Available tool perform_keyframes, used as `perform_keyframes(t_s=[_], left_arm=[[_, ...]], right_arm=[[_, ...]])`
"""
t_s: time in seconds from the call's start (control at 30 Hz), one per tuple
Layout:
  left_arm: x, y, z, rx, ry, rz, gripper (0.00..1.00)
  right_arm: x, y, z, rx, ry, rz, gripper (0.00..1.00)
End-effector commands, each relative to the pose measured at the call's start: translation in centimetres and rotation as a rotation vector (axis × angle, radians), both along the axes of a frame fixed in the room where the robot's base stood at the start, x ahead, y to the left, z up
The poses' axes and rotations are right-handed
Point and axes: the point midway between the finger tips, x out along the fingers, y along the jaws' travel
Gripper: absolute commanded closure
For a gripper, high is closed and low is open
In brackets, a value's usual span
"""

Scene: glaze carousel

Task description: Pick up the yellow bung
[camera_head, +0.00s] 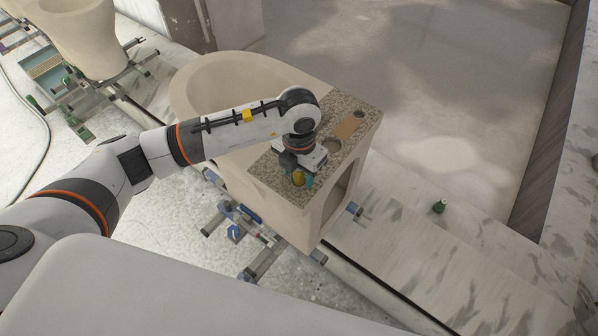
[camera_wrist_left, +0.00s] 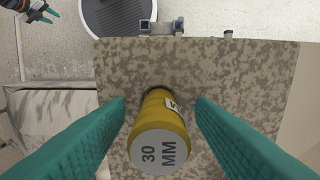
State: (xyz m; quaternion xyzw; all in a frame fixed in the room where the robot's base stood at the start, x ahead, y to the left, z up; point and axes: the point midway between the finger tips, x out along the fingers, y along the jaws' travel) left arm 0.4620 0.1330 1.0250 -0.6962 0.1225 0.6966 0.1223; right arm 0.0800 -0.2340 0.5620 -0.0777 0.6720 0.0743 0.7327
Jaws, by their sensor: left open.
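The yellow bung (camera_head: 298,178) stands at the near end of the speckled top (camera_head: 345,100) of a beige block. In the left wrist view the bung (camera_wrist_left: 176,118) shows a grey end face reading "30 MM" and a white label on its side. Its far end meets a dark spot on the speckled surface; I cannot tell how deep it sits. My left gripper (camera_head: 301,182) is open, its teal fingers on either side of the bung with gaps to both. A second gripper with teal fingers apart, my right one (camera_wrist_left: 42,13), shows small at the top left there.
The speckled top also has a brown strip (camera_head: 349,126) and round holes. A large beige basin (camera_head: 205,85) adjoins the block. Clamps and rails (camera_head: 240,225) lie below on the near side.

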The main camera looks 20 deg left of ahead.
Motion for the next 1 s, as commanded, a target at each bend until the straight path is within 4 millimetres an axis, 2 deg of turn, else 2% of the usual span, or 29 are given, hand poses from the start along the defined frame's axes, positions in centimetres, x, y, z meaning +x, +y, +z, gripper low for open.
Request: perform_keyframes(t_s=[0.03, 0.33, 0.57, 0.67, 0.77, 1.0], left_arm=[[0.0, 0.0, 0.0, 0.0, 0.0, 0.0, 0.51], [0.0, 0.0, 0.0, 0.0, 0.0, 0.0, 0.99], [0.0, 0.0, 0.1, 0.0, -0.001, 0.0, 0.99], [0.1, 0.0, 0.8, 0.0, -0.003, 0.0, 0.99], [0.1, 0.0, 2.2, 0.0, -0.006, -0.002, 0.99], [0.1, 0.0, 7.1, -0.001, -0.006, -0.002, 0.99]], right_arm=[[-0.2, -0.1, 0.0, -0.001, 0.004, 0.0, 0.64], [-0.1, -0.2, 0.0, -0.002, 0.002, 0.001, 0.64], [0.3, -0.2, -0.1, -0.002, -0.004, 0.001, 0.64], [0.4, -0.2, -0.5, -0.002, -0.005, 0.001, 0.64], [0.4, -0.2, -1.2, -0.002, -0.005, 0.001, 0.64], [0.4, -0.2, -2.9, -0.002, -0.006, 0.0, 0.64]])
